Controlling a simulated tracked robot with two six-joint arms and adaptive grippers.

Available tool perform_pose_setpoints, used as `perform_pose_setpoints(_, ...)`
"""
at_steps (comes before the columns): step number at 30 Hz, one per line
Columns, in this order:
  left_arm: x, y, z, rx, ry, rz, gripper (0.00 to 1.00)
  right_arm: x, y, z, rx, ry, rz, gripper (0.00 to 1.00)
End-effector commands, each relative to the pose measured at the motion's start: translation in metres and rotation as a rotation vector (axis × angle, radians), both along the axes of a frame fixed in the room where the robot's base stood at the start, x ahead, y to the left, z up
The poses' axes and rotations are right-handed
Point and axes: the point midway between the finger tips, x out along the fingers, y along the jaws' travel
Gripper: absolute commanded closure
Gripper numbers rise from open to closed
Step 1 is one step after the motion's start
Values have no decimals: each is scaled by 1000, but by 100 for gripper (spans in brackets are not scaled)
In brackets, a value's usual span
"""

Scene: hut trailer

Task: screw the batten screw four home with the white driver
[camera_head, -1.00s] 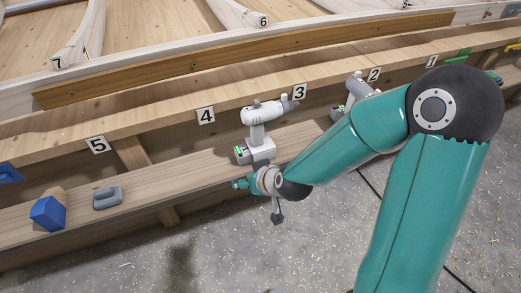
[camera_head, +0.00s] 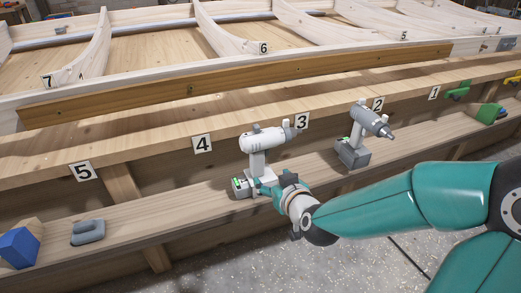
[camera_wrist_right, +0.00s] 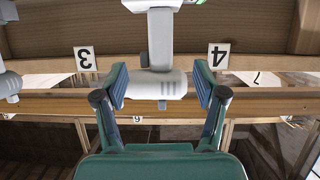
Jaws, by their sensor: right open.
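The white driver (camera_head: 265,140) stands upright on the lower shelf between the labels 4 and 3, its nose to the right. My right gripper (camera_head: 272,186) is at the near side of its handle and base. In the right wrist view, the open fingers of my right gripper (camera_wrist_right: 161,86) stand either side of the white driver (camera_wrist_right: 160,42), with a gap at each side. The brown batten (camera_head: 240,84) lies along the bench. Small dark screw spots show on it, but I cannot tell which is screw four. My left gripper is not in view.
A grey driver (camera_head: 358,140) stands farther right on the lower shelf (camera_head: 165,215). A blue block (camera_head: 18,248) and a grey object (camera_head: 88,232) lie at the left. Green objects (camera_head: 487,113) are at the far right. The shelf between the grey object and white driver is clear.

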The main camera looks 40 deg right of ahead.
Motion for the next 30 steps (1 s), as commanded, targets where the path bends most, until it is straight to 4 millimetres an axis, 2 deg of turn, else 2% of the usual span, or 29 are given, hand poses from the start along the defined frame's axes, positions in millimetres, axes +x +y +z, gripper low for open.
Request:
perform_pose_setpoints(1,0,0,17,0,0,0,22,2,-1,5,0,10,0,29)
perform_pose_setpoints(10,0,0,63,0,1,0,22,14,0,-2,19,0,13,29)
perform_pose_setpoints(11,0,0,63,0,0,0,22,17,0,-6,22,-2,14,29)
perform_pose_setpoints(12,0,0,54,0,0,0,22,27,-3,-15,20,-7,14,29)
perform_pose_setpoints(18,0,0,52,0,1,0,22,58,-10,-27,19,-8,14,29)
perform_pose_setpoints(26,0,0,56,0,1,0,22,72,-15,-30,18,-8,13,29)
perform_pose_setpoints(30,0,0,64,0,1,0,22,89,-23,-31,20,-7,11,29)
